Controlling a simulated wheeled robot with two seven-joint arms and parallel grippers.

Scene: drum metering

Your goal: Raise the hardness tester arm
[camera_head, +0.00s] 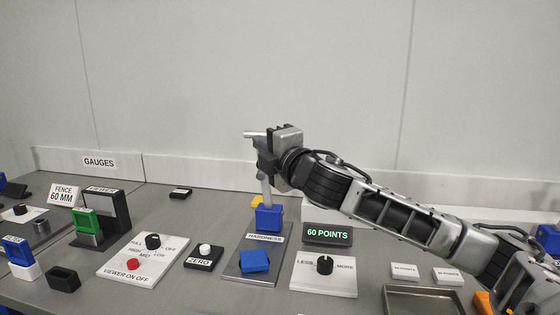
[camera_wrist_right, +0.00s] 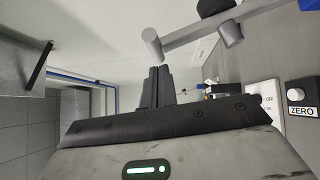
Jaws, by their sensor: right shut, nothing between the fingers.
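The hardness tester stands at the middle of the bench, with a grey base plate (camera_head: 238,268), a blue block (camera_head: 269,216) and a blue pad (camera_head: 254,261) in front. Its light grey arm (camera_head: 266,186) stands nearly upright from the block; my right gripper hides part of it. A pale bar (camera_head: 254,134) shows at the top beside the gripper. In the right wrist view the silver bar (camera_wrist_right: 200,33) with a short stub passes just beyond the fingertips. My right gripper (camera_head: 264,158) is shut and empty; its fingers (camera_wrist_right: 155,82) are together. Contact with the bar is unclear. My left gripper is out of view.
A "60 POINTS" display (camera_head: 327,234) and a LESS/MORE knob panel (camera_head: 323,277) stand right of the tester. The ZERO button (camera_head: 204,255) and viewer panel (camera_head: 143,258) are to its left. A metal tray (camera_head: 424,301) lies at front right. The back wall is bare.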

